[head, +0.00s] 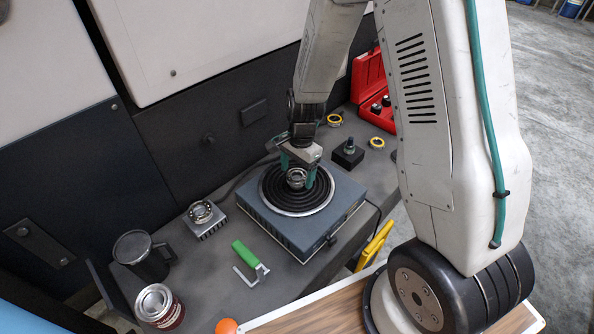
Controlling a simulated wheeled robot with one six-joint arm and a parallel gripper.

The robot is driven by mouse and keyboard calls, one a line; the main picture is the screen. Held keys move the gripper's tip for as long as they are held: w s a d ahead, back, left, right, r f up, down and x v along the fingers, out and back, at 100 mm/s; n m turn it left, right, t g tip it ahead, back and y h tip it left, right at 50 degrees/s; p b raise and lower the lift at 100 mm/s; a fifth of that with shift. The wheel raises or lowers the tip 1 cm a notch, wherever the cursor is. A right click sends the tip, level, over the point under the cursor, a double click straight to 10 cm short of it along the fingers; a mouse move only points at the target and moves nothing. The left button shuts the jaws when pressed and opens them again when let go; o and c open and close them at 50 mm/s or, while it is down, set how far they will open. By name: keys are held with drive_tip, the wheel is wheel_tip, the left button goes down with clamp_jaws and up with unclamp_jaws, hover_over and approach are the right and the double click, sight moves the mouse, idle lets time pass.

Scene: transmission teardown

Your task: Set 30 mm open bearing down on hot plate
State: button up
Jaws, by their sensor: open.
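The hot plate (263,219) is a blue-grey box with a black coiled round burner on top, in the middle of the head view. A small metal ring bearing (296,178) is at the burner's coils, between my gripper's green fingers. My gripper (297,181) points down over the burner and is open around the bearing. The bearing appears to rest on the coils, though the fingers partly hide it. Another open metal bearing (201,212) sits on a finned metal block (206,227) to the left.
Yellow-ringed bearings (376,142), a black block (347,155) and a red case (371,80) are back right. The wall closes off the rear.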

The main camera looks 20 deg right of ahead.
sight(301, 176)
wheel_tip(301, 176, up, 12)
drive_tip(key=d, duration=0.1)
drive_tip(key=s+r+n+t, duration=0.1)
drive_tip(key=s+r+n, duration=0.5)
drive_tip(key=s+r, duration=0.55)
drive_tip(key=s+d+r+n, duration=0.1)
drive_tip(key=s+r+n, duration=0.2)
drive_tip(key=s, duration=0.4)
drive_tip(key=s+r+n+h, duration=0.1)
drive_tip(key=s+r+n, duration=0.3)
drive_tip(key=s, duration=0.2)
drive_tip(key=shift+s+d+r+n+t, duration=0.15)
drive_tip(key=shift+s+d+n+t, duration=0.15)
drive_tip(key=shift+s+d+t, duration=0.1)
drive_tip(key=shift+w, duration=0.1)
idle(0.7)
